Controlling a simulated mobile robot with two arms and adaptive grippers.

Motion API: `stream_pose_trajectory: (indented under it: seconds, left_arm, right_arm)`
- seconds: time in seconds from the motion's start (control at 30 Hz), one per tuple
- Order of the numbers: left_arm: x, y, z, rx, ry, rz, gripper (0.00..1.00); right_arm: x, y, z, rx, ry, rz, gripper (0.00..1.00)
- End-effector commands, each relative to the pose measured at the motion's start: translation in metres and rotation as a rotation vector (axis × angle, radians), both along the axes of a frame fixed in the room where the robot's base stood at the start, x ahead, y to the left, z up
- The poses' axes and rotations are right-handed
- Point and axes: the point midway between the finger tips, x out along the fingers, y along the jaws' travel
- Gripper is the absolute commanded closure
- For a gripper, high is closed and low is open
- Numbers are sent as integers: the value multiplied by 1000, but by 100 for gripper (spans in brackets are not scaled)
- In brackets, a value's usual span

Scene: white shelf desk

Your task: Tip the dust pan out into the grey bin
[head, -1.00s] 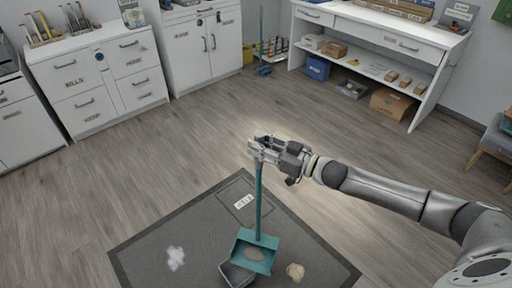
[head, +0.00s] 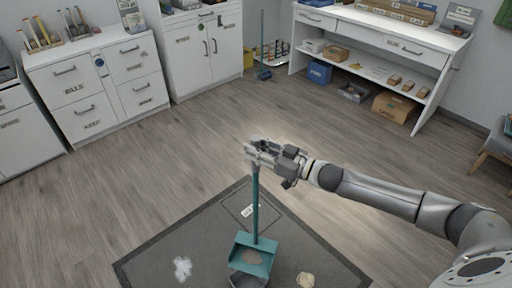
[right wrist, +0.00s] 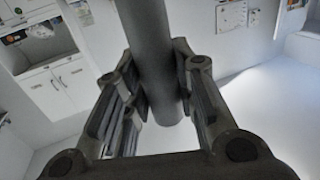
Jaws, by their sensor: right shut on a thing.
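The dust pan (head: 253,243) is teal, with a long upright handle, and hangs over the dark mat in the head view. A small brownish heap (head: 251,257) lies in its scoop. My right gripper (head: 256,150) is shut on the top part of the handle. In the right wrist view the handle (right wrist: 148,40) runs between both fingers. The grey bin (head: 248,281) shows just below the scoop, at the bottom edge of the head view. The scoop covers part of it, so I cannot see its inside or the gap between them. My left gripper is not in view.
A dark mat (head: 215,230) lies on the wooden floor. On it are a white heap (head: 183,268), a beige heap (head: 305,280) and a small white label (head: 249,211). White cabinets (head: 100,82) and a shelf desk (head: 380,50) stand at the back, with open floor before them.

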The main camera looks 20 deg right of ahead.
Motion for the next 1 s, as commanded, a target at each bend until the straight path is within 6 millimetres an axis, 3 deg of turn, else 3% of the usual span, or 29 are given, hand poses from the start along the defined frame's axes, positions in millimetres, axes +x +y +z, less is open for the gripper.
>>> stream_pose_trajectory:
  seconds: [1.0]
  left_arm:
    - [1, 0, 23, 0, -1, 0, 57]
  right_arm:
    - [-71, 60, -26, -85, -108, 1, 100]
